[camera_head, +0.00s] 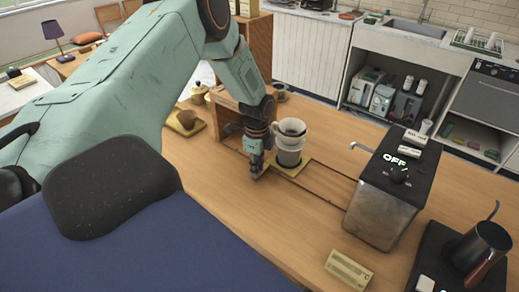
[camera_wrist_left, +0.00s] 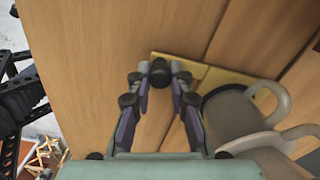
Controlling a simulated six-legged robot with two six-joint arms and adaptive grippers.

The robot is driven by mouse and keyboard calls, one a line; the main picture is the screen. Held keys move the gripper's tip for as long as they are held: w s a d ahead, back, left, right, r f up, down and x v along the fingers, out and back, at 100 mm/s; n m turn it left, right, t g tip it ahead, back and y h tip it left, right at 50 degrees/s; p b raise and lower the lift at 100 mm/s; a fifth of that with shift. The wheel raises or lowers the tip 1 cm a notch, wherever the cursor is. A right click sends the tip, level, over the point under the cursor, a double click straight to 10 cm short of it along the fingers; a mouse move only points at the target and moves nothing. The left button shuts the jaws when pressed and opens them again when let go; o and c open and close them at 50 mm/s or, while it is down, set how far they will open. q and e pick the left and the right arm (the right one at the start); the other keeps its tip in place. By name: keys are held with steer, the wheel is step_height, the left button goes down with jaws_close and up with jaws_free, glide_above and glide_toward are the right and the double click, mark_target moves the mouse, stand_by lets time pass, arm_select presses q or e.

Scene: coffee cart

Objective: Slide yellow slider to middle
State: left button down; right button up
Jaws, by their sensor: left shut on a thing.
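The yellow slider (camera_head: 273,163) is a thin plate lying in a grooved track on the wooden counter. It also shows in the left wrist view (camera_wrist_left: 215,78), with a dark round knob (camera_wrist_left: 160,72) at its end. A pale cup-like dripper (camera_head: 290,130) sits on a container with dark contents (camera_head: 289,157), which stands on the slider. My left gripper (camera_head: 257,171) is at the slider's near-left end, pointing down. In the left wrist view its fingers (camera_wrist_left: 160,88) are shut on the knob. My right gripper is not in view.
A wooden stand (camera_head: 228,112) is at the track's left end. A metal machine reading OFF (camera_head: 385,200) stands right of the track. The track (camera_head: 325,184) right of the slider is clear.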

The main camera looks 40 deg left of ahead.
arm_select(q)
steer(key=shift+s, duration=0.1)
steer(key=c, duration=1.2)
jaws_free()
steer(key=shift+r, duration=0.5)
step_height(320, 180, up, 11)
